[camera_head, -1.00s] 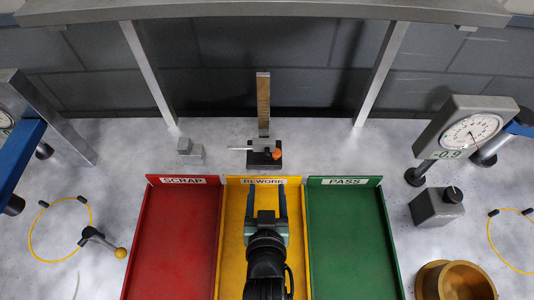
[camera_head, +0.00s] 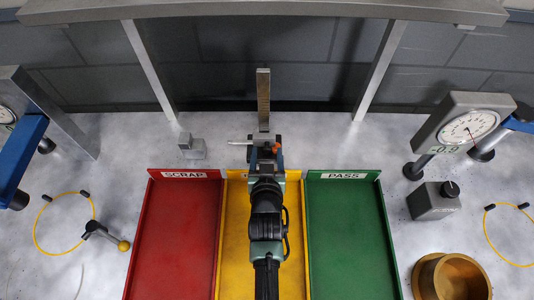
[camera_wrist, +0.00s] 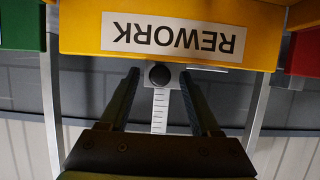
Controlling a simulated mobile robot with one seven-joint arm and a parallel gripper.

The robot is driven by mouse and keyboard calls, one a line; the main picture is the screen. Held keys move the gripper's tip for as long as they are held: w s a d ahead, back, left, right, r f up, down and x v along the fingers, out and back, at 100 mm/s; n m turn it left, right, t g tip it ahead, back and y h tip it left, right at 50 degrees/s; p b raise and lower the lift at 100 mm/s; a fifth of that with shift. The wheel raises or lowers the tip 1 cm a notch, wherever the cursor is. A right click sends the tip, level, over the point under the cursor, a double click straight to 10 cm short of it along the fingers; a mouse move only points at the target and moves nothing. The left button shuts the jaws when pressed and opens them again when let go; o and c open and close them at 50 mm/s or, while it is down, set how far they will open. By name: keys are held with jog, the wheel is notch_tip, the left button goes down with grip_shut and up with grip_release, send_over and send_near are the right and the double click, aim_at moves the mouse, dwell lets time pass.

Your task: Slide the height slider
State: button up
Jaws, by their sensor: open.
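The height gauge's upright scale column (camera_head: 263,98) stands at the back of the table, behind the yellow REWORK bin. Its slider (camera_head: 263,140) sits low on the column, with a thin pale scriber pointing left and an orange part at its right. My gripper (camera_head: 265,160) is open in front of it and partly hides it. In the wrist view, which is upside down, the scale column (camera_wrist: 160,112) and a dark round knob (camera_wrist: 159,75) appear between my two fingers (camera_wrist: 159,82). I cannot tell whether the fingers touch anything.
Red SCRAP (camera_head: 176,235), yellow REWORK (camera_head: 234,235) and green PASS (camera_head: 350,235) bins lie in front. Small grey blocks (camera_head: 193,148) stand left of the gauge. A dial gauge (camera_head: 468,128), grey block with knob (camera_head: 435,200) and brass ring (camera_head: 452,275) are at right.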

grip_shut()
dwell(1.4)
